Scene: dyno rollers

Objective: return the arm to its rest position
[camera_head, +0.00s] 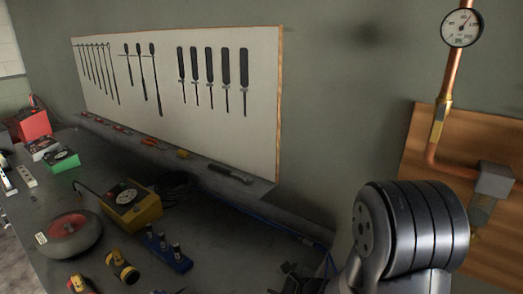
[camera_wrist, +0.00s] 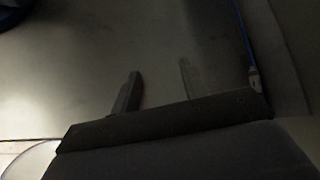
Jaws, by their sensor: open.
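My gripper shows in the wrist view (camera_wrist: 158,85), with its two dark fingers spread apart and nothing between them. It is over a plain grey surface, and how high it is I cannot tell. In the head view a rounded, ribbed dark grey joint of my arm stands at the lower right. A dark shape at the bottom edge of the head view may be part of my gripper, but it is too dim to tell.
A dark workbench (camera_head: 130,250) holds a yellow box (camera_head: 132,207), a red-centred wheel (camera_head: 70,235), a blue block (camera_head: 168,254) and a green box (camera_head: 62,159). A tool board (camera_head: 180,90) hangs behind. A copper pipe with a gauge (camera_head: 461,27) is at right. A blue cable (camera_wrist: 243,35) runs nearby.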

